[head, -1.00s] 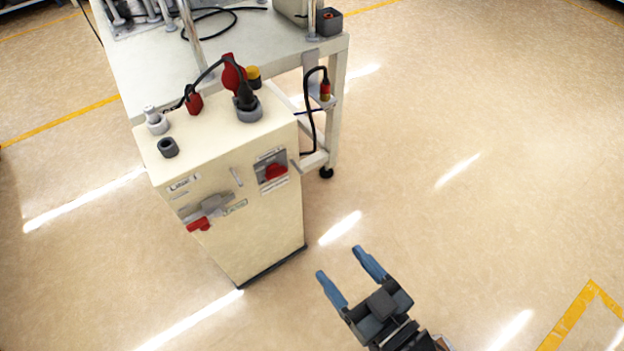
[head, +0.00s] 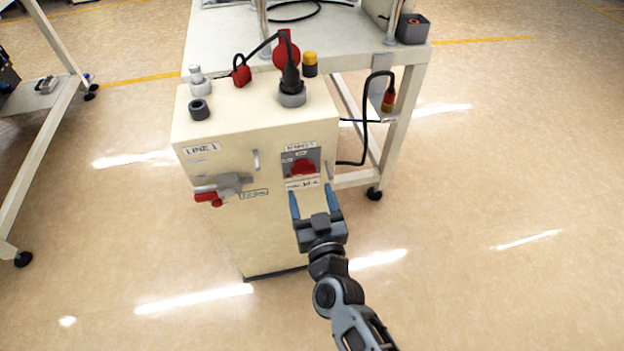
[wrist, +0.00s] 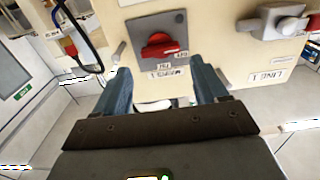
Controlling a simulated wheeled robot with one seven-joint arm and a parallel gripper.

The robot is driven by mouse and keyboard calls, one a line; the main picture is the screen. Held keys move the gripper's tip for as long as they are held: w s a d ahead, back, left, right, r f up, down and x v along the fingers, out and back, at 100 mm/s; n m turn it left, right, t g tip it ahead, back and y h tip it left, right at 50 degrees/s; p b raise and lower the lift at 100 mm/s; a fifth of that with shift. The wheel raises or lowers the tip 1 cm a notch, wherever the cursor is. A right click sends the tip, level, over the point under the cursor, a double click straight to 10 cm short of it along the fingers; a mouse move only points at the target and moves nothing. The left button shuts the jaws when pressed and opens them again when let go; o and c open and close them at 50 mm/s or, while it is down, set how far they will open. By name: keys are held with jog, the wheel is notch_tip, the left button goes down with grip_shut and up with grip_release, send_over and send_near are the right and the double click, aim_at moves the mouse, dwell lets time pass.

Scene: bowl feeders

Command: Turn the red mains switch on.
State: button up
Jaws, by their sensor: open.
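The red mains switch (head: 303,168) is a red knob on a grey plate, on the upper right of the cream cabinet's (head: 228,150) front face. In the wrist view the red switch (wrist: 158,45) lies upside down in the picture, just beyond the fingers. My gripper (head: 314,200) is open and empty, with its blue fingers pointing at the cabinet face just below the switch plate. The wrist view shows both fingers (wrist: 163,88) spread apart, with the knob between their lines. I see no contact with the knob.
A grey fitting with a red handle (head: 208,197) sits left of the switch. A white table (head: 365,50) is behind. The floor to the right is clear.

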aim_at(304, 174)
jog(key=b+x, duration=0.1)
jog(key=x, duration=0.4)
jog(key=shift+w+a, duration=0.1)
jog(key=shift+w, duration=0.2)
jog(key=shift+c, duration=0.2)
jog(key=c, duration=0.7)
